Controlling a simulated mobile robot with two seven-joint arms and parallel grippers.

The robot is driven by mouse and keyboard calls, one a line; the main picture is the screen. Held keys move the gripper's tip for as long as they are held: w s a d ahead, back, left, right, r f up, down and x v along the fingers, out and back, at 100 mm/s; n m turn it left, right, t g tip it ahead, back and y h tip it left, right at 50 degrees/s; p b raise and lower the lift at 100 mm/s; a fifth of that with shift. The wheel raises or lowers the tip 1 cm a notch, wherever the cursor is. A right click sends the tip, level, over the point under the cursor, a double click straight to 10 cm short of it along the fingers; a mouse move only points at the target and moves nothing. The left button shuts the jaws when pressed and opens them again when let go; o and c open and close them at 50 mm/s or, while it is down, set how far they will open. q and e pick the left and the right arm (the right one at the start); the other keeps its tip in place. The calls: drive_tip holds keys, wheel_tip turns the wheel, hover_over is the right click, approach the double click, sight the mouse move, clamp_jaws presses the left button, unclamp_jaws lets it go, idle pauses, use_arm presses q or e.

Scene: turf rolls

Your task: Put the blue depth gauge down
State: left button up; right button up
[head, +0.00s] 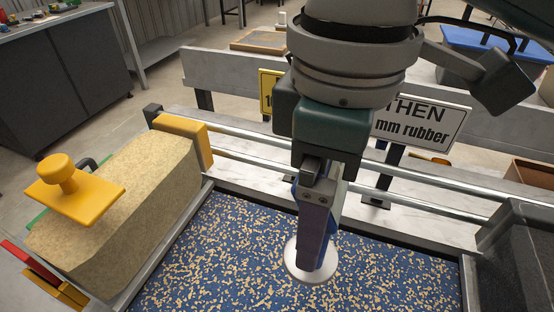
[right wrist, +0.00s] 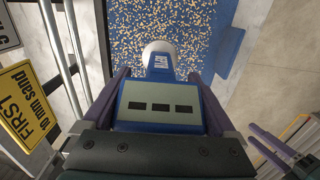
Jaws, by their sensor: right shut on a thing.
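The blue depth gauge (right wrist: 160,105) has a panel with three dark windows in the right wrist view. Its round white foot (head: 311,262) points down over the speckled blue rubber bed (head: 230,250). I cannot tell whether the foot touches the bed. My right gripper (head: 318,205) is shut on the gauge and hides much of it in the head view. The purple fingers of my left gripper (right wrist: 275,147) show parted at the lower right of the right wrist view, apart from the gauge; they are outside the head view.
Metal rails (head: 245,150) run behind the bed, with a yellow block (head: 185,138) at their left. A sand-coloured block (head: 140,210) with a yellow-handled float (head: 75,195) stands left. Yellow (right wrist: 28,103) and white (head: 422,122) signs stand behind. A dark block (head: 520,250) stands right.

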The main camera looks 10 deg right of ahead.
wheel_tip(320, 180, down, 11)
drive_tip(key=shift+r+b, duration=0.1)
drive_tip(key=shift+b, duration=0.95)
drive_tip(key=o, duration=1.4)
drive_tip(key=shift+f, duration=0.2)
drive_tip(key=shift+c, duration=0.2)
drive_tip(key=shift+r, duration=0.15)
wheel_tip(320, 180, up, 11)
drive_tip(key=p, duration=0.2)
drive_tip(key=shift+p, duration=0.35)
drive_tip(key=shift+r, duration=0.55)
